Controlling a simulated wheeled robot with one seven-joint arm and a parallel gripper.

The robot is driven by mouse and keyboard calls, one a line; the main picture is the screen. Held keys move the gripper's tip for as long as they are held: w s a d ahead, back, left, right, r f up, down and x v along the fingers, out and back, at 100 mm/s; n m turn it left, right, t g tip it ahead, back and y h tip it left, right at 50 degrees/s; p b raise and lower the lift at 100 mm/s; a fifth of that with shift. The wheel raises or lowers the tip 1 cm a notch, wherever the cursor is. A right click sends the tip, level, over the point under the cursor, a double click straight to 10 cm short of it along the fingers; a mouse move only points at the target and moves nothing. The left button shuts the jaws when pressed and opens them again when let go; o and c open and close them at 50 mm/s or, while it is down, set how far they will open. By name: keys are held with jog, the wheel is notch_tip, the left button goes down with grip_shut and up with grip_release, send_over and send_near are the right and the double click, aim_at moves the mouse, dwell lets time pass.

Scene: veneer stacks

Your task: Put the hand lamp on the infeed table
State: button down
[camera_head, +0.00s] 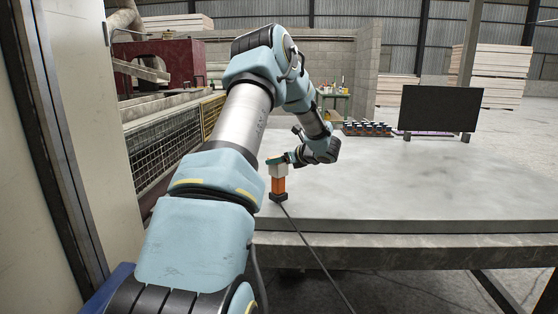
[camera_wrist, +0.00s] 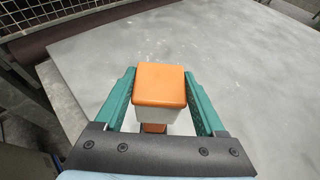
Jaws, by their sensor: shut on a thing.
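The hand lamp (camera_head: 279,185) has an orange top, a pale middle, an orange lower part and a dark foot. It is upright at the left end of the grey infeed table (camera_head: 420,195), with a dark cable trailing from its foot over the front edge. I cannot tell whether the foot touches the tabletop. My gripper (camera_wrist: 160,88) is shut on the lamp, with a green finger on each side of its pale part. In the wrist view the lamp's orange top (camera_wrist: 160,84) hides most of its body.
A black screen (camera_head: 440,109) and a tray of small dark items (camera_head: 367,129) stand at the table's far side. A wire mesh guard (camera_head: 160,140) runs along the left, beside a red machine (camera_head: 170,65). The table's middle and right are clear.

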jog(key=shift+f+b, duration=0.55)
jog(key=shift+b, duration=0.2)
grip_release()
jog(key=s+d+r+m+t+h+b, duration=0.4)
jog(key=s+d+m+h, duration=0.55)
jog(key=m, duration=1.15)
jog(key=s+a+f+m+g, duration=0.3)
jog(key=s+m+g, duration=0.1)
jog(key=s+m, duration=0.4)
jog(key=s+a+f+m+g, duration=0.4)
jog(key=s+m, duration=0.4)
jog(key=s, duration=0.4)
jog(key=s+a+f+m+g, duration=0.3)
jog(key=s+m, duration=0.6)
jog(key=s, duration=0.1)
jog(key=shift+s+a+f+g, duration=0.25)
jog(key=shift+s+a+g, duration=0.1)
jog(key=shift+a+g, duration=0.05)
